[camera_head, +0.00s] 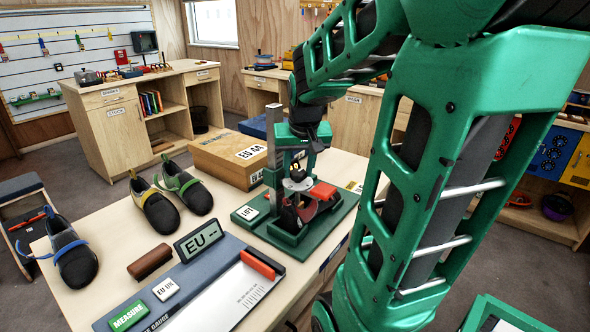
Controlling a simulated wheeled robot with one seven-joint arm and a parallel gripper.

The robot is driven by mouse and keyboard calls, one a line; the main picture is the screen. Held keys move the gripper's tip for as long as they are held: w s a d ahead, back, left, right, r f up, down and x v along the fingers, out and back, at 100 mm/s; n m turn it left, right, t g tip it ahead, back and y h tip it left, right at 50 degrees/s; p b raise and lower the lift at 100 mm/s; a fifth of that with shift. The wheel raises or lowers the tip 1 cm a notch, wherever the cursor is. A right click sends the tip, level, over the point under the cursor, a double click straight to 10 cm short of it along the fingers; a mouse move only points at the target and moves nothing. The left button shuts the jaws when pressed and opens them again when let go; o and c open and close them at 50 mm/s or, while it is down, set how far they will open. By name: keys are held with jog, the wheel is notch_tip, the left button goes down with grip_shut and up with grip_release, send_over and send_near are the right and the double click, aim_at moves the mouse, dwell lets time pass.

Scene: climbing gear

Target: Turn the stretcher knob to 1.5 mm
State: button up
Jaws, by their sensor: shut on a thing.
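The shoe stretcher stands on the light wooden table, with a green base (330,222), a grey upright post (273,140) and a white LIFT button (248,212). A dark and red shoe-like piece (310,208) sits in it, partly hidden. A pale round knob (297,185) shows above that piece. My gripper (297,173) reaches down from above and is shut on the knob. The fingertips are small and partly covered, and no knob scale or millimetre reading can be made out.
A gauge board with an EU display (201,239), red slider (258,264) and green MEASURE button (129,316) lies in front. A brown cylinder (150,262), several shoes (161,212) and a cardboard EU 44 box (228,158) stand nearby. My green arm blocks the right side.

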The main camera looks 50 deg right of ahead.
jog(key=shift+a, duration=0.1)
jog(key=o, duration=1.1)
jog(key=shift+f, duration=0.1)
jog(key=shift+c, duration=0.2)
jog(key=v, duration=1)
jog(key=shift+r, duration=0.4)
jog(key=s+a+f+g+y, duration=0.1)
jog(key=s+a+f, duration=0.3)
jog(key=s+f, duration=0.3)
jog(key=s+a+f+n+g+y, duration=0.1)
jog(key=s+a+f+g+y, duration=0.1)
jog(key=s+a+f, duration=0.2)
jog(key=s+f, duration=0.3)
jog(key=s, duration=0.1)
jog(key=shift+f+g, duration=0.25)
jog(key=shift+g, duration=0.05)
jog(key=c, duration=0.6)
jog(key=shift+s, duration=0.1)
jog(key=shift+c, duration=0.2)
